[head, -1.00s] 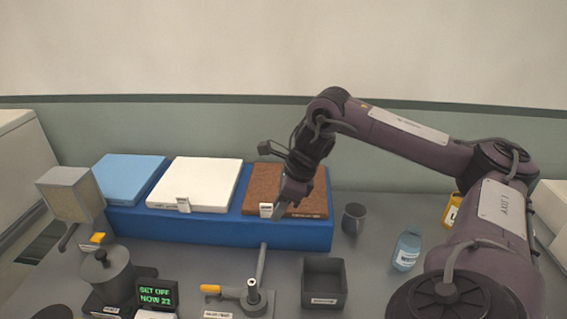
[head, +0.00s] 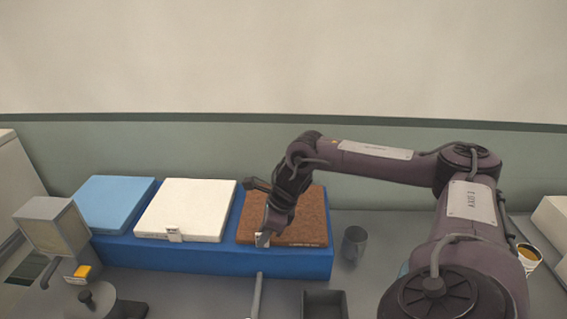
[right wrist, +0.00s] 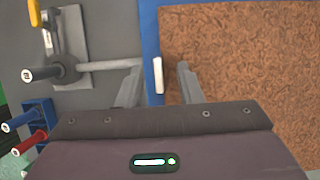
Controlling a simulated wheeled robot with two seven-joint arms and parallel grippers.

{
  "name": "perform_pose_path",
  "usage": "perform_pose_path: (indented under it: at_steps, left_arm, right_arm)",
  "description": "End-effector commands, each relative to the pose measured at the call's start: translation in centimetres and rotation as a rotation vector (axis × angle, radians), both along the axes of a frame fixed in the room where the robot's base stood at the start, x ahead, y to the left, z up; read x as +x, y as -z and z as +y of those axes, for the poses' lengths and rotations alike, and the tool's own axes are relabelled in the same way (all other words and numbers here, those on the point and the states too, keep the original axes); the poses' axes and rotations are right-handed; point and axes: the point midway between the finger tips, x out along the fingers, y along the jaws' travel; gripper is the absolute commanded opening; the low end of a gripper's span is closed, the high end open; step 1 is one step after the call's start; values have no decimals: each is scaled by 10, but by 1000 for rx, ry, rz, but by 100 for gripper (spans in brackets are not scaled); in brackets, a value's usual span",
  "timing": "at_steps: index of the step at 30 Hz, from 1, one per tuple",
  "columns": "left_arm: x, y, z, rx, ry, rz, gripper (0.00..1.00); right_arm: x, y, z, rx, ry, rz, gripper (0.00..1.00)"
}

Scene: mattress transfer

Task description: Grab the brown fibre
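The brown fibre (head: 308,217) is a flat, rough brown slab lying on the right end of a blue base (head: 200,258). It fills the right side of the right wrist view (right wrist: 240,70). A small white tag (right wrist: 158,75) is at its front edge. My right gripper (head: 264,236) is at the slab's front left corner, over the tag. In the right wrist view its two fingers (right wrist: 159,84) are apart, one on each side of the tag, with gaps showing. Whether they touch the slab is hidden. My left gripper is not in view.
A white slab (head: 187,208) and a light blue slab (head: 115,203) lie left of the brown one. A grey cup (head: 355,244) stands close to its right. A dark open box (head: 324,303) and a metal rod (head: 257,296) are in front of the base.

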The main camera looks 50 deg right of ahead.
Motion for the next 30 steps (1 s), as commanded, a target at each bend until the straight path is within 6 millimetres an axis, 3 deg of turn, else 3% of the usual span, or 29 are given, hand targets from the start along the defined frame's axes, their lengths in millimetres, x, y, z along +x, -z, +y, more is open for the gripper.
perform_pose_path:
  at_steps: [8,15,30]
  left_arm:
    - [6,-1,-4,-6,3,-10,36]
    - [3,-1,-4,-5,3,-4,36]
    - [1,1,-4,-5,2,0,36]
  right_arm:
    - [1,4,1,-1,0,-1,31]
    - [1,3,1,0,0,-1,0]
    - [2,-2,1,-1,0,-4,0]
